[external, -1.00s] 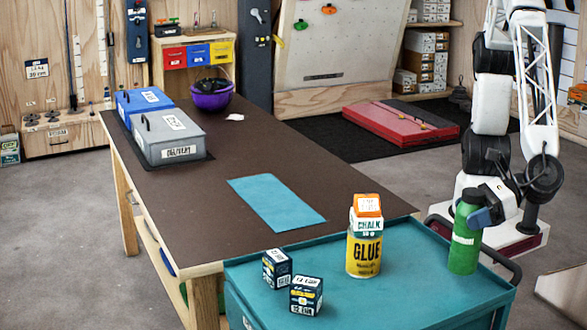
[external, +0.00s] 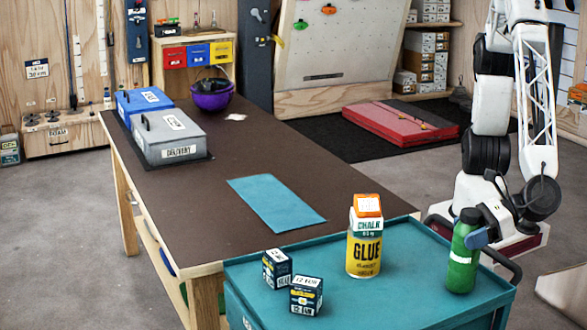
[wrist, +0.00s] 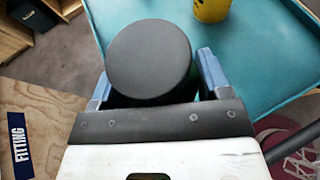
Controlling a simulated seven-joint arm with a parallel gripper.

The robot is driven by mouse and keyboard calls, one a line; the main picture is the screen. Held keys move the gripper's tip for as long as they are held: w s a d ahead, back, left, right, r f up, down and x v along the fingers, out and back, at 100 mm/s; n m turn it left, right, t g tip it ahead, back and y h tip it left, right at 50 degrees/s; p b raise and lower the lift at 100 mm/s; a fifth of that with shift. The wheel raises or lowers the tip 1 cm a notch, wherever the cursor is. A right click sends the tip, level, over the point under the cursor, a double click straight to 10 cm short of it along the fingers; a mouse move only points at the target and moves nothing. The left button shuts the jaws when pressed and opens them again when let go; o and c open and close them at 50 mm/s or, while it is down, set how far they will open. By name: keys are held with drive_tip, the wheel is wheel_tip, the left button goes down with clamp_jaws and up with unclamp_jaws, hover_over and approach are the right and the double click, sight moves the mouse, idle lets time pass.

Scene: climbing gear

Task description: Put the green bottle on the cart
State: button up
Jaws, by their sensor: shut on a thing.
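The green bottle (external: 462,255), with a dark cap and a pale band, is upright over the right part of the teal cart (external: 405,290). Its base is on or just above the cart top; I cannot tell which. My gripper (external: 477,237) is shut on the bottle's upper part from the right. In the wrist view the bottle's round black cap (wrist: 150,60) sits between the blue fingers of my gripper (wrist: 155,80) and hides most of the body below.
A yellow glue can (external: 363,252) with an orange-topped chalk box (external: 367,212) above it stands left of the bottle. Two small dark boxes (external: 277,268) (external: 306,296) are on the cart's left. The cart has a raised rim. A brown table (external: 200,205) adjoins it.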

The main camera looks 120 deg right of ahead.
drive_tip(key=shift+f, duration=0.25)
drive_tip(key=o, duration=1.4)
drive_tip(key=shift+r, duration=0.15)
drive_tip(key=shift+v, duration=2.8)
drive_tip(key=shift+r, duration=0.15)
drive_tip(key=shift+w, duration=0.1)
